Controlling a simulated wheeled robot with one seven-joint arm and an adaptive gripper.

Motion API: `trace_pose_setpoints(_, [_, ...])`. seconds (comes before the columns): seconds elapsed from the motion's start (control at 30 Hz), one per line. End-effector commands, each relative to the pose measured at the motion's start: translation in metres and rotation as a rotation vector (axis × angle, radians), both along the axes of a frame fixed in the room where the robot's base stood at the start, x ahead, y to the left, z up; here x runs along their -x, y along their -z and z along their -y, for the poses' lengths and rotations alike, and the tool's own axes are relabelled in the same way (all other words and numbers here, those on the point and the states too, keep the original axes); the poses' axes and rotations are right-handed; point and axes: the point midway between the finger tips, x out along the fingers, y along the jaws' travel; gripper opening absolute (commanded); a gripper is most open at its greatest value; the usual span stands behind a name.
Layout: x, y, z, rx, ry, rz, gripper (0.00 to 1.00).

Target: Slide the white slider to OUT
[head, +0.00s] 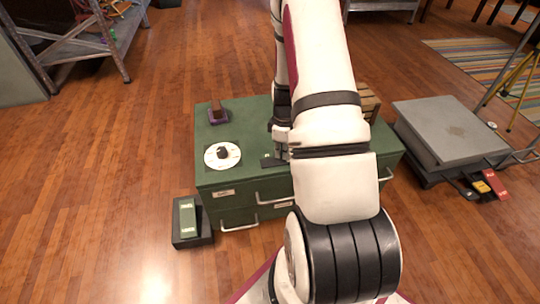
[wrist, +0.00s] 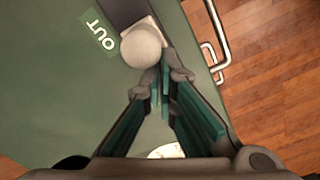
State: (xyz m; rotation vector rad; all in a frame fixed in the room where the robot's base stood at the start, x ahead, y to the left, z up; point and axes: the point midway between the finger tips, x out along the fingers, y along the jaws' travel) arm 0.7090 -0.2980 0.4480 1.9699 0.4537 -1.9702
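The white slider's round knob (wrist: 143,46) shows in the wrist view, on a pale base at the end of a dark track (wrist: 123,10). A green label reading OUT (wrist: 98,36) lies just left of it. My gripper (wrist: 162,82) has its teal-padded fingers drawn together at the tips, with nothing between them. The tips are close beside the knob; I cannot tell whether they touch it. In the head view my gripper (head: 282,152) is low over the green cabinet top (head: 246,118), at the dark track (head: 270,162). The knob is not discernible there.
A white dial (head: 222,155) with a dark knob and a dark upright piece on a purple base (head: 217,114) stand left on the cabinet. A wooden object (head: 369,101) is behind my arm. Metal drawer handles (wrist: 214,58) project from the cabinet's front.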

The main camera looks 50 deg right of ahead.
Motion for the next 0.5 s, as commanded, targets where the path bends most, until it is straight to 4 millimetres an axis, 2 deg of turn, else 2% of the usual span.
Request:
trace_pose_setpoints(0.13, [0.0046, 0.0001, 0.0075, 0.001, 0.001, 0.000, 0.00])
trace_pose_setpoints(0.5, [0.0033, 0.0000, 0.0048, 0.000, -0.001, 0.000, 0.00])
